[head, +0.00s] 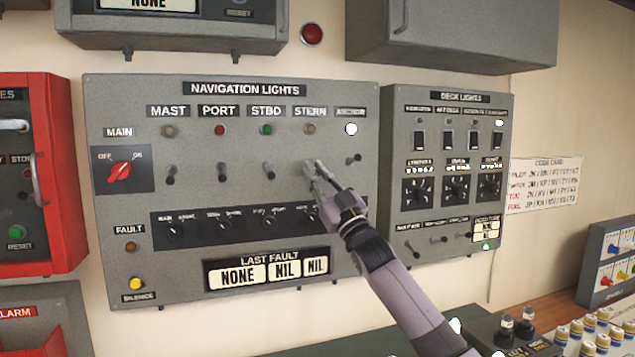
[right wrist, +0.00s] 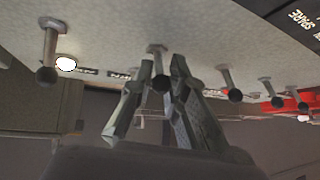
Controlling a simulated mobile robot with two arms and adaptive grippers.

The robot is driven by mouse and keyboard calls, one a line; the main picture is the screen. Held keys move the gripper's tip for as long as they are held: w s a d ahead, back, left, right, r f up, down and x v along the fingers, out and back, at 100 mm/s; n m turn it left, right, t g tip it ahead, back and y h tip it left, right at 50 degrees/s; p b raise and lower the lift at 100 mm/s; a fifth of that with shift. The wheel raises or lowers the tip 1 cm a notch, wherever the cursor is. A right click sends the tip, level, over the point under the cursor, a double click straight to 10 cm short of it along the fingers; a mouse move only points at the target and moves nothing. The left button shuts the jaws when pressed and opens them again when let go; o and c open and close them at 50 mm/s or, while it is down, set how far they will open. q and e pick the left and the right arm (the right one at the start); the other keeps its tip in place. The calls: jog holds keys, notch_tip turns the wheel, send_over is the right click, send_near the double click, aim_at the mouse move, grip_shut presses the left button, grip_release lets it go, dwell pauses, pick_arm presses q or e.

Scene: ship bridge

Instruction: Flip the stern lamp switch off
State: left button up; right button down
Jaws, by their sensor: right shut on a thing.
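The navigation lights panel (head: 140,250) is a grey box on the wall. The stern lamp (head: 310,129) is a dull brownish, unlit dot under the STERN label (head: 310,112). My right gripper (head: 313,170) is below it, at the stern switch, and mostly hides that switch in the head view. In the right wrist view, the stern switch (right wrist: 158,52) is a short metal lever with a dark ball tip. My right gripper (right wrist: 164,64) has its two fingers closed on either side of this lever. My left gripper is not in view.
The neighbouring STBD switch (head: 268,170) and anchor switch (head: 354,160) are close on either side. The anchor lamp (head: 351,129) glows white. A row of knobs (head: 172,230) is below, and the deck lights panel (head: 447,110) is to the right.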

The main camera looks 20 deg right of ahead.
jog(key=shift+a+f, duration=0.1)
jog(key=shift+f, duration=0.1)
jog(key=c, duration=1.6)
grip_release()
jog(key=shift+r, duration=0.1)
jog(key=v, duration=1.2)
